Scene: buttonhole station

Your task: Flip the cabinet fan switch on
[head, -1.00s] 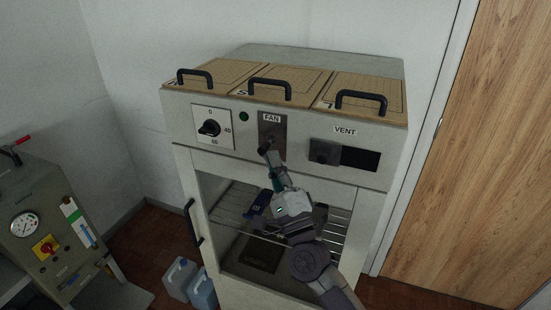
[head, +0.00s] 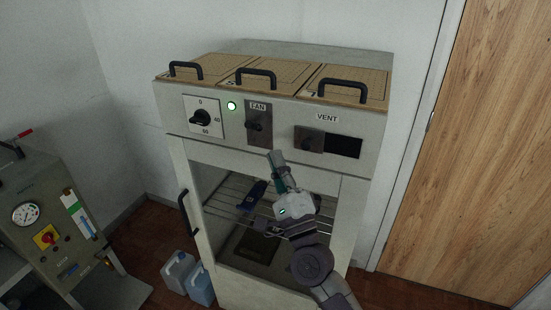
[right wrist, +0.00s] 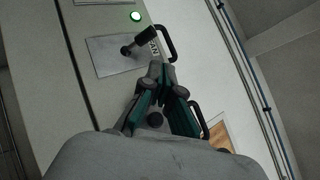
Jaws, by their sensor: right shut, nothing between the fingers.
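The fan switch (head: 258,122) is a dark lever on a grey plate under the FAN label, on the front panel of the cabinet (head: 180,150). In the right wrist view the lever (right wrist: 137,42) leans towards the label. The round lamp (head: 231,106) left of the plate glows green-white; it is also lit in the right wrist view (right wrist: 136,16). My right gripper (head: 275,157) is shut and empty, just below and in front of the switch, apart from it. Its fingertips (right wrist: 163,75) also show in the right wrist view. My left gripper is out of view.
A dial (head: 202,117) is left of the lamp and a VENT slider (head: 309,140) is to the right. Black lid handles (head: 257,75) stick up along the cabinet top. The cabinet's lower front shows a wire shelf (head: 228,187). A wooden door (head: 480,150) stands at right.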

